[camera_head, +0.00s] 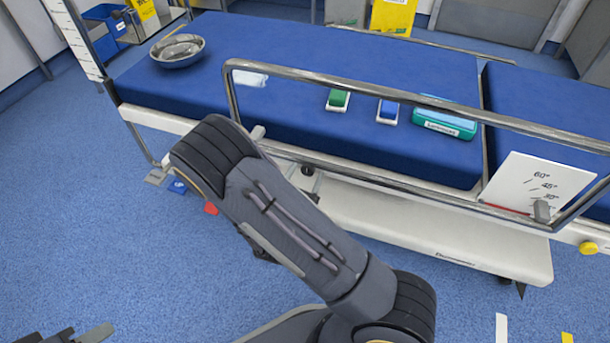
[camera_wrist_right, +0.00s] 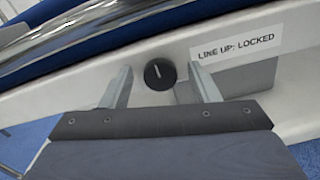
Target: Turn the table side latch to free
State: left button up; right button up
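The side latch is a small round black knob (camera_wrist_right: 160,74) on the table's white side rail. Its white line points about straight up. A label (camera_wrist_right: 236,46) to its right reads "LINE UP: LOCKED". My right gripper (camera_wrist_right: 161,88) is open, with one finger on each side of the knob and a gap to both. In the head view a dark knob (camera_head: 307,171) shows below the table edge beside my right arm, which partly hides the right gripper (camera_head: 287,160). My left gripper (camera_head: 78,335) is only partly in view at the bottom left.
A metal guard rail (camera_head: 420,103) runs along the table's near side, above the latch. An angle card (camera_head: 538,184) hangs at its right end.

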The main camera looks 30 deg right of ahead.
jog(key=c, duration=0.9)
jog(key=n+p, duration=0.2)
jog(key=shift+r+p, duration=0.15)
jog(key=shift+p, duration=0.15)
jog(key=n+p, duration=0.3)
jog(key=n, duration=0.1)
jog(key=shift+a+n+p, duration=0.1)
jog(key=shift+n+p, duration=0.25)
jog(key=shift+n, duration=0.05)
jog(key=n+p, duration=0.3)
jog(key=n, duration=0.2)
jog(key=shift+w+n, duration=0.1)
jog(key=shift+n, duration=0.2)
jog(key=n, duration=0.1)
jog(key=n+p, duration=0.1)
jog(key=n, duration=0.1)
jog(key=shift+a+f+p, duration=0.1)
jog(key=shift+f+p, duration=0.15)
jog(key=shift+p, duration=0.05)
jog(key=shift+f+n+p, duration=0.1)
jog(key=shift+n+p, duration=0.25)
jog(key=shift+n, duration=0.85)
